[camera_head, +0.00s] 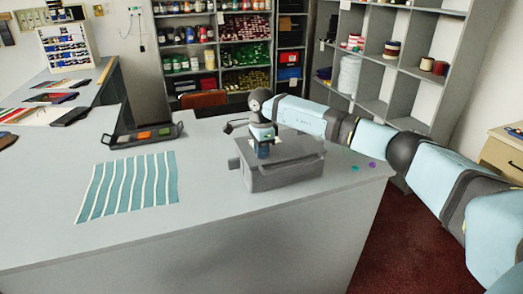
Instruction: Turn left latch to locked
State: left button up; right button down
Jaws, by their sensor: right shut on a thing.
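A grey box (285,177) with a lid stands near the right end of the grey counter. My right gripper (263,152) comes in from the right and points down at the left part of the box's top. It is shut on a small latch there, which the fingers mostly hide. I cannot tell which way the latch is turned. A small grey block sticks out at the box's left side. My left gripper is not in view.
A striped teal cloth (130,186) lies flat on the counter (215,215) at the left. Behind it is a dark tray (118,137) with orange and green pieces. Small green and purple dots (355,168) lie right of the box. Shelves (375,55) stand behind.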

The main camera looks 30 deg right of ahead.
jog(key=m, duration=0.4)
jog(key=shift+w, duration=0.1)
jog(key=m, duration=0.4)
jog(key=shift+d+m, duration=0.1)
jog(key=shift+m, duration=0.2)
jog(key=m, duration=0.4)
jog(key=shift+w+d+r+p, duration=0.1)
jog(key=shift+p, duration=0.25)
jog(key=m, duration=0.5)
jog(key=shift+d+p, duration=0.1)
jog(key=shift+p, duration=0.25)
jog(key=c, duration=1.2)
grip_release()
jog(key=shift+o, duration=0.2)
